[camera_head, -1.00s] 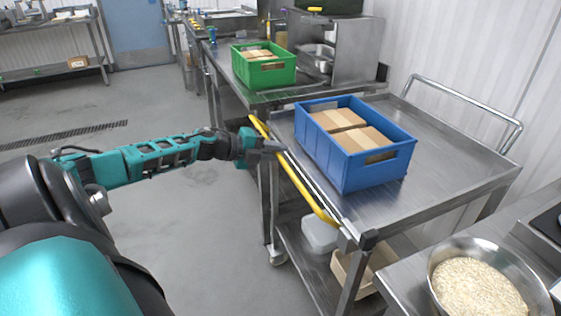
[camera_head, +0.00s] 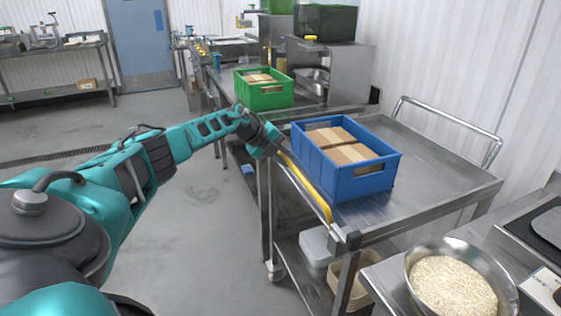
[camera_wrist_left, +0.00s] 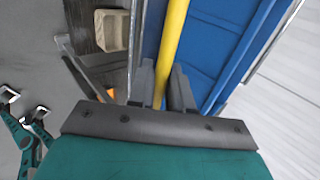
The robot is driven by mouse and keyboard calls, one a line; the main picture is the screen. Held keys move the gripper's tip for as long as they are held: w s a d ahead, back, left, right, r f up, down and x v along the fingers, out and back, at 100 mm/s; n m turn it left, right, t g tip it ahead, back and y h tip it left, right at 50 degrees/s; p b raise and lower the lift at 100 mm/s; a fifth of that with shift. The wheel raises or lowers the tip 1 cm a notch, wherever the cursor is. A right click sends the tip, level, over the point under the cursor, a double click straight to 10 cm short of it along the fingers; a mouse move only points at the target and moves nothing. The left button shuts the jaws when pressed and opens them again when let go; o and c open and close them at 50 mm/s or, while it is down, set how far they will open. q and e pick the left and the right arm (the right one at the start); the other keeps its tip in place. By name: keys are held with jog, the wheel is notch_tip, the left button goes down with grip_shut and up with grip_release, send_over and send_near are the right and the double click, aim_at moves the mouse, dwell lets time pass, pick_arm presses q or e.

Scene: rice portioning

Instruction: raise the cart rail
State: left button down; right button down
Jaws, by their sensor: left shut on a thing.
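The cart rail is a yellow bar (camera_head: 318,201) along the near left long side of the steel cart (camera_head: 437,180). My left gripper (camera_head: 277,152) is at the rail beside the cart edge, near the blue crate's left corner. In the left wrist view the rail (camera_wrist_left: 174,42) runs between the two dark fingers of my left gripper (camera_wrist_left: 161,88), which is shut on it. My arm hides the far part of the rail in the head view. My right gripper is not in view.
A blue crate (camera_head: 362,182) with cartons stands on the cart, close to the rail. A green crate (camera_head: 264,97) stands on the counter behind. A metal bowl of rice (camera_head: 412,268) is at the lower right. The floor left of the cart is clear.

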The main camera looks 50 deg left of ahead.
pick_arm(q)
jog(key=shift+w+d+r+g, duration=0.15)
jog(key=shift+w+d+g, duration=0.15)
jog(key=shift+w+g, duration=0.25)
jog(key=shift+w+d+r+g, duration=0.1)
jog(key=shift+w+d+g, duration=0.2)
jog(key=shift+w, duration=0.35)
jog(key=shift+w+y+b, duration=0.2)
jog(key=shift+y+b, duration=0.1)
jog(key=c, duration=1.2)
grip_release()
